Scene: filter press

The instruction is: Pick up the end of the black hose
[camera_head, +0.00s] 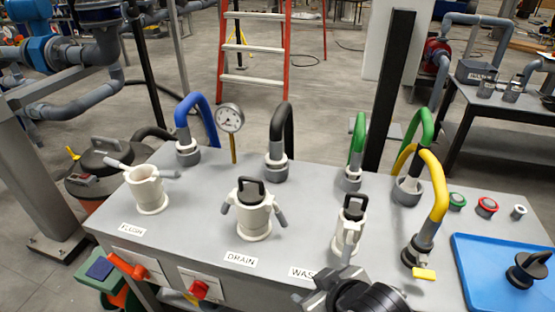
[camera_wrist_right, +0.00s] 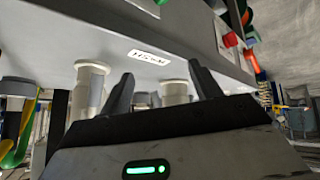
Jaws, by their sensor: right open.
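The black hose (camera_head: 283,122) arches up behind the middle of the grey panel top. Its near end has a grey collar (camera_head: 277,168) and stands upright on the panel, just right of the pressure gauge. My right gripper (camera_head: 322,286) is at the bottom edge of the head view, by the panel's front edge near the WASH label, well in front of the hose end. In the right wrist view, its two dark fingers (camera_wrist_right: 160,70) are apart with no hose between them. My left gripper is not in view.
White ports marked DRAIN (camera_head: 253,215) and WASH (camera_head: 348,228) stand between my right gripper and the black hose. A blue hose (camera_head: 196,115), green hoses (camera_head: 358,135) and a yellow hose (camera_head: 437,195) stand to the sides. A blue tray (camera_head: 480,265) lies at right.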

